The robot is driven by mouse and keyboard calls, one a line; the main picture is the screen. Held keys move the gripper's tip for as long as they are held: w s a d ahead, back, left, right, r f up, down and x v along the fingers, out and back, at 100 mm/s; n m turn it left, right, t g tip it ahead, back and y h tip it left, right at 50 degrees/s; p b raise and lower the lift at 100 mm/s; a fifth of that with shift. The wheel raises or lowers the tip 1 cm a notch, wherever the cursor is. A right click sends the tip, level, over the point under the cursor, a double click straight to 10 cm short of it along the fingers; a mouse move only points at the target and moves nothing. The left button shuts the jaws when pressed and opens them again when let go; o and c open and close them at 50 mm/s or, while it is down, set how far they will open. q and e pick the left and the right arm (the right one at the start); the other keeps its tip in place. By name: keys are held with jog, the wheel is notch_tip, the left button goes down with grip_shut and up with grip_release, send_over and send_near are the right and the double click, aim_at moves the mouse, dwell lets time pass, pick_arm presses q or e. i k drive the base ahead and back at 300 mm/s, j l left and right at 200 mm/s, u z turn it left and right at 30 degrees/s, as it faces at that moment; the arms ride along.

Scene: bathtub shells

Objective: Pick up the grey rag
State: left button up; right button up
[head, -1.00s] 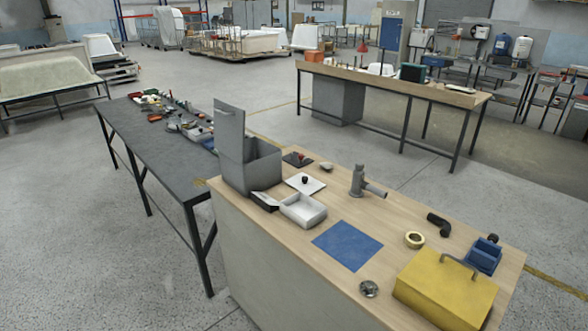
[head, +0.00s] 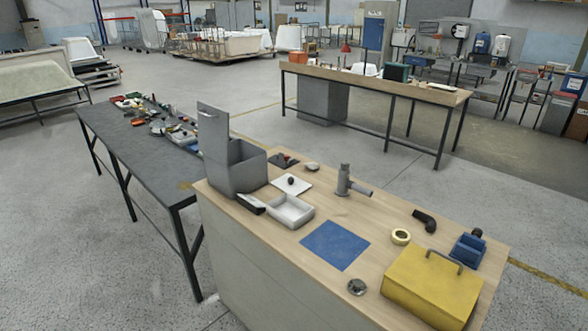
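I cannot make out a grey rag in the head view. A flat blue square (head: 335,245), perhaps a cloth or mat, lies on the near wooden-topped bench (head: 385,222). The long dark table (head: 118,138) to the left carries many small items, too small to tell apart. Neither of my grippers is in view.
The near bench holds a grey open-lidded box (head: 235,168), a white tray (head: 291,211), a grey pipe fitting (head: 346,183), a tape roll (head: 401,237) and a yellow box (head: 432,285). Another bench (head: 375,82) stands behind. Open floor (head: 60,220) lies at left.

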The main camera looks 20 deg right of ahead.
aim_at(311, 165)
jog(key=i+j+z, duration=0.3)
jog(key=i+j, duration=1.25)
jog(key=j, duration=0.1)
